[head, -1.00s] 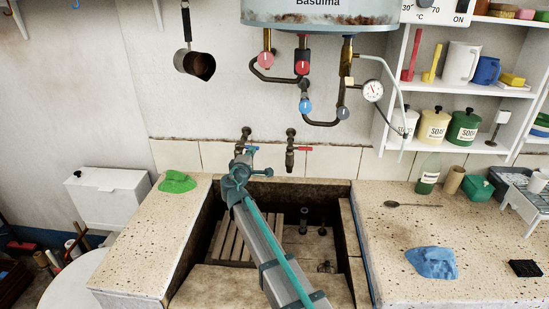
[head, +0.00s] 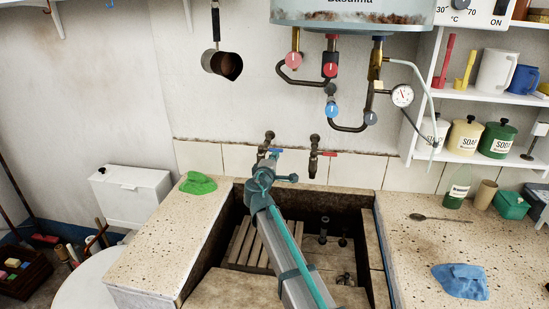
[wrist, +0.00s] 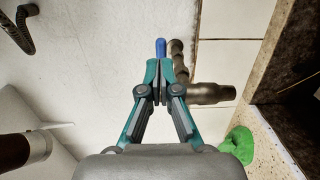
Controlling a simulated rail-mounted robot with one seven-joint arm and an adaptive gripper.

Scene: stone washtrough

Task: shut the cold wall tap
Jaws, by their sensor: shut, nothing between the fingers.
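The cold wall tap is a dark metal tap on the wall above the trough, with a blue lever (head: 275,151). In the head view my arm's end partly hides it. In the wrist view its body (wrist: 207,94) lies to the right of my gripper, and the blue lever (wrist: 161,47) shows just beyond the fingertips. My gripper (wrist: 159,72) is shut and empty, its tips close to the lever. I cannot tell whether they touch it. The second tap (head: 315,157), with a red lever, is to the right in the head view.
The stone trough (head: 205,250) has a slatted wooden rack (head: 248,243) inside. A green cloth (head: 198,183) lies on its left ledge, a blue cloth (head: 460,281) on the right one. Boiler pipes with valves (head: 331,108) hang above the taps.

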